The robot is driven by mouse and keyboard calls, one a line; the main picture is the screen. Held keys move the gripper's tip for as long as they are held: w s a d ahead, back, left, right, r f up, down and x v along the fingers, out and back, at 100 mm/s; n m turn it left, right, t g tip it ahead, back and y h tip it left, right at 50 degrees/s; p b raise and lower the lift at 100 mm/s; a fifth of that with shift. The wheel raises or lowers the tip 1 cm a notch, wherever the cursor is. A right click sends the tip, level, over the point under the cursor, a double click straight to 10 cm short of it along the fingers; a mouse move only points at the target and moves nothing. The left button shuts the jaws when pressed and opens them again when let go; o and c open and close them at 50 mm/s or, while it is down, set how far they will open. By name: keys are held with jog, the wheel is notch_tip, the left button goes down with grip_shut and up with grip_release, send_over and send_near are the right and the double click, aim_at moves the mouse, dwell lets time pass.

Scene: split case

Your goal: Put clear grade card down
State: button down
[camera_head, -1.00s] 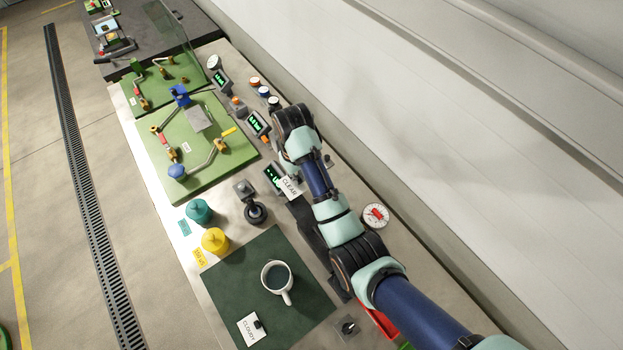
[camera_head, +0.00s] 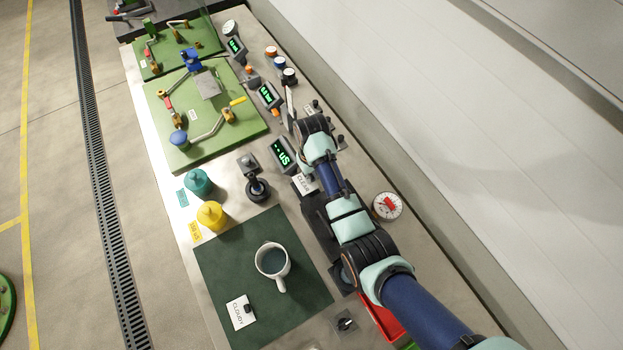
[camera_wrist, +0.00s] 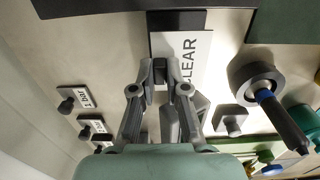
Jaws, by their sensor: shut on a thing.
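The white clear grade card (camera_head: 305,184) is lettered CLEAR. In the head view it lies beside my arm, at the upper end of a dark tray (camera_head: 316,212), partly covered by the arm. In the wrist view the card (camera_wrist: 197,48) is at the fingertips of my gripper (camera_wrist: 165,72). My gripper is shut on it by its dark grip. A black strip shows along the card's far edge in the wrist view. I cannot tell whether the card touches the surface below. In the head view the fingers are hidden by my arm.
A green mat (camera_head: 225,270) holds a mug (camera_head: 272,260) and the cloudy card (camera_head: 240,312). Teal (camera_head: 199,183) and yellow (camera_head: 210,215) containers, a black stand (camera_head: 257,188) and a display (camera_head: 281,154) stand nearby. A round dial (camera_head: 387,206) is right of my arm.

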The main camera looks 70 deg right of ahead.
jog(key=shift+f+b, duration=0.45)
jog(key=shift+f, duration=1.8)
jog(key=shift+f, duration=0.15)
jog(key=c, duration=1.2)
grip_release()
notch_tip(320, 180, up, 12)
jog(key=shift+r+p, duration=0.2)
jog(key=shift+p, duration=0.95)
jog(key=shift+w, duration=0.1)
